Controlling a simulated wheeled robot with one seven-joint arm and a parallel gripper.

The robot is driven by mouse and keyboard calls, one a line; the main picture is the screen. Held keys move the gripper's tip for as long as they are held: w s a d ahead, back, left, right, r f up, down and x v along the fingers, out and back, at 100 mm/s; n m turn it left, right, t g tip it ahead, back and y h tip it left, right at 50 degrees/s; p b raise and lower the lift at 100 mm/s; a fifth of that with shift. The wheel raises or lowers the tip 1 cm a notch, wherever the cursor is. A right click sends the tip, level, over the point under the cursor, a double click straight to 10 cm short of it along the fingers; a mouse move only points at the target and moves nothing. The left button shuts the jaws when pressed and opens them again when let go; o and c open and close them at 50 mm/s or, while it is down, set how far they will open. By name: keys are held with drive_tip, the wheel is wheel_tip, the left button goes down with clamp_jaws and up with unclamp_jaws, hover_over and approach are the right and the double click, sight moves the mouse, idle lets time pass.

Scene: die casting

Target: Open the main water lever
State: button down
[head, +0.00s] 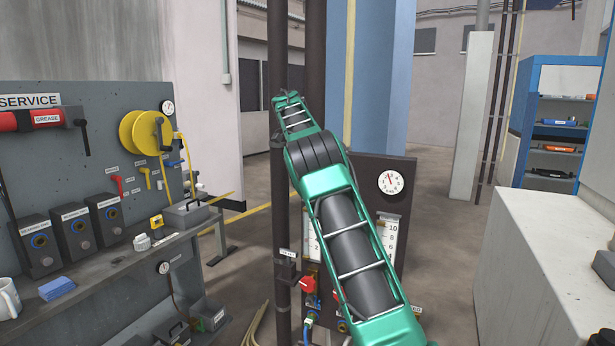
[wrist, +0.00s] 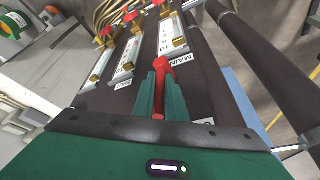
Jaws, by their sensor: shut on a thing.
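The red main water lever (wrist: 159,66) shows in the wrist view beside a white label (wrist: 177,62) reading MAIN. The green fingers of my gripper (wrist: 161,92) stand on either side of its red handle and are shut on it. The lever's round red end sticks out past the fingertips. In the head view my green arm crosses the dark water panel (head: 398,172) and hides much of it. My gripper and the main lever cannot be made out there.
Several other red valve handles (wrist: 105,34) and white flow scales (wrist: 131,52) sit close by on the panel. A dark pipe (wrist: 262,60) runs alongside. In the head view, a service bench (head: 190,229) stands left and a pale cabinet (head: 545,260) right.

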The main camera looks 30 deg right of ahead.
drive_tip(key=shift+w+r, duration=0.15)
drive_tip(key=shift+r, duration=0.25)
drive_tip(key=c, duration=1.8)
unclamp_jaws()
drive_tip(key=shift+d, duration=0.1)
drive_tip(key=shift+f, duration=0.2)
drive_tip(key=shift+v, duration=2.55)
drive_tip(key=a, duration=1.2)
drive_tip(key=shift+s+d, duration=0.1)
drive_tip(key=shift+s, duration=0.1)
